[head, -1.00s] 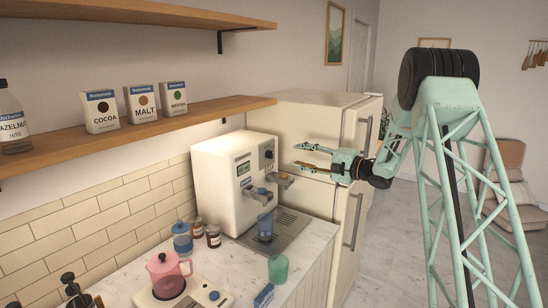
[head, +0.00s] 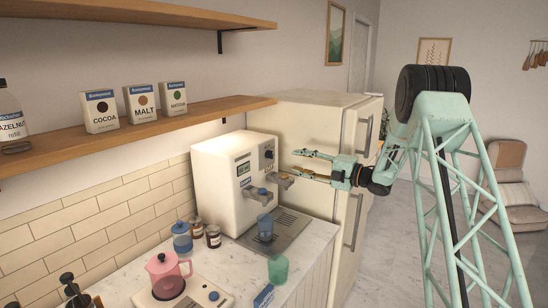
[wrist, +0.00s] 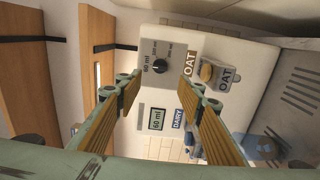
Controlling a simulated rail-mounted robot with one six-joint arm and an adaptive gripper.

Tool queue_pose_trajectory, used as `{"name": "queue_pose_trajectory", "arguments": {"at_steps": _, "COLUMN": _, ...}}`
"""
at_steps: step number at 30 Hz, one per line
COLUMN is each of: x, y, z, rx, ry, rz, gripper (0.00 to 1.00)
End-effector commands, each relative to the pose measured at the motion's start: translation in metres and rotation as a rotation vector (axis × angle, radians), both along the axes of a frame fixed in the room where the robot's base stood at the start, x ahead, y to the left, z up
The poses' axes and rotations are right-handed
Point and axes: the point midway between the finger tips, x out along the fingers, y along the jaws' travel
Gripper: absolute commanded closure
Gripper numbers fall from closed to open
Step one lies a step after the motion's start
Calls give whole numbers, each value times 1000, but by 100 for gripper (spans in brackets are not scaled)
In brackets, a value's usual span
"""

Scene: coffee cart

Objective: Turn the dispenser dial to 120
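The dispenser (head: 218,186) is a cream box on the counter beside the fridge. Its black dial (head: 269,154) is high on the front face and also shows in the wrist view (wrist: 160,66), with a 60 ml mark and further marks around it. The small display (wrist: 157,119) reads 60 ml. I cannot tell exactly where the dial's pointer aims. My gripper (head: 296,162) is open and empty in front of the dispenser's face. In the wrist view the dial lies between the two fingers, beyond their tips, with no contact visible.
Below the dial are an OAT tap (wrist: 207,71) and a DAIRY label (wrist: 178,117). A blue cup (head: 265,228) stands on the drip tray (head: 284,230). A green cup (head: 278,269) is nearer the counter edge. The fridge (head: 325,112) stands close behind the gripper.

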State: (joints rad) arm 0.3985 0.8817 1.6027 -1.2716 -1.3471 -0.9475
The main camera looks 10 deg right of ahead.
Motion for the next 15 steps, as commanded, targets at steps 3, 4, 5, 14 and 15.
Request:
{"name": "queue_pose_trajectory", "arguments": {"at_steps": 3, "x": 7, "y": 8, "z": 0, "rx": -1, "ry": 1, "rz": 1, "gripper": 65}}
{"name": "queue_pose_trajectory", "arguments": {"at_steps": 4, "x": 9, "y": 10, "z": 0, "rx": -1, "ry": 1, "rz": 1, "gripper": 65}}
{"name": "queue_pose_trajectory", "arguments": {"at_steps": 5, "x": 11, "y": 12, "z": 0, "rx": 0, "ry": 0, "rz": 1, "gripper": 65}}
{"name": "queue_pose_trajectory", "arguments": {"at_steps": 14, "x": 38, "y": 40, "z": 0, "rx": -1, "ry": -1, "rz": 1, "gripper": 65}}
{"name": "queue_pose_trajectory", "arguments": {"at_steps": 15, "x": 41, "y": 44, "z": 0, "rx": -1, "ry": -1, "rz": 2, "gripper": 65}}
